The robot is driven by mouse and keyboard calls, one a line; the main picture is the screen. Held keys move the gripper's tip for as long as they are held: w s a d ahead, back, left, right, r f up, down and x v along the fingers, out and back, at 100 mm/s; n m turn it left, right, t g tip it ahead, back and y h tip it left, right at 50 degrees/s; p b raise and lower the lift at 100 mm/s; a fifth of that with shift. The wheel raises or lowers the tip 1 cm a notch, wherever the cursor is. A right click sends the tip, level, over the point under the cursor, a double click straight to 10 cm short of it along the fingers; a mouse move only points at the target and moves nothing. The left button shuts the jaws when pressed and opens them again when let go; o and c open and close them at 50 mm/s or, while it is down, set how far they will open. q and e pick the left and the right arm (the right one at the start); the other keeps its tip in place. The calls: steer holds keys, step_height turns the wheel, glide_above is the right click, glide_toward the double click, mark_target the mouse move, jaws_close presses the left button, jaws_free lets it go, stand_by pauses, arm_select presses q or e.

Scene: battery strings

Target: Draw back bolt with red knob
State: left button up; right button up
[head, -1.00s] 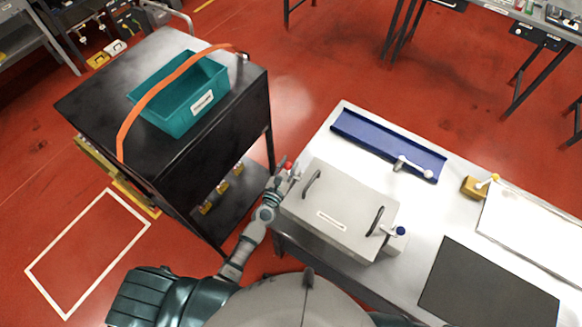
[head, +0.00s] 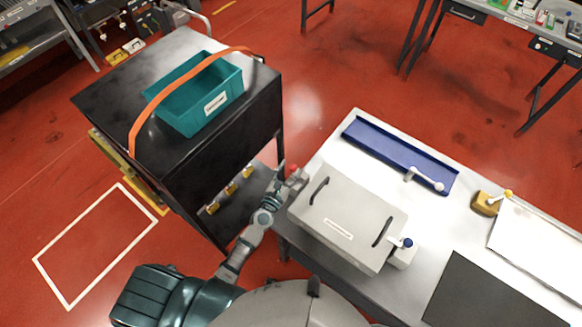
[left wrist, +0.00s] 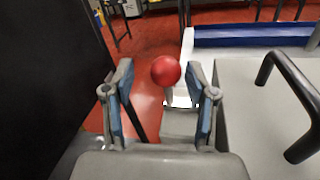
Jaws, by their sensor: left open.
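The red knob (left wrist: 166,71) is a round ball between the fingertips of my open left gripper (left wrist: 165,85) in the left wrist view, with clear gaps on both sides. A pale stem shows below the knob. In the head view the red knob (head: 294,168) is at the left end of the grey lidded box (head: 345,237), beside my left gripper (head: 289,172). The bolt body is mostly hidden there. A blue knob (head: 407,243) is at the box's right end. My right gripper is not in view.
The box with two black handles stands on a white-topped table (head: 425,230). A black cart (head: 120,105) with a teal bin (head: 190,112) and orange strap stands close left of my arm.

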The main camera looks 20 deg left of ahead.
arm_select(q)
steer(key=s+a, duration=0.2)
steer(key=s, duration=0.8)
steer(key=shift+s+a, duration=0.2)
steer(key=shift+a, duration=0.05)
steer(key=shift+d, duration=0.25)
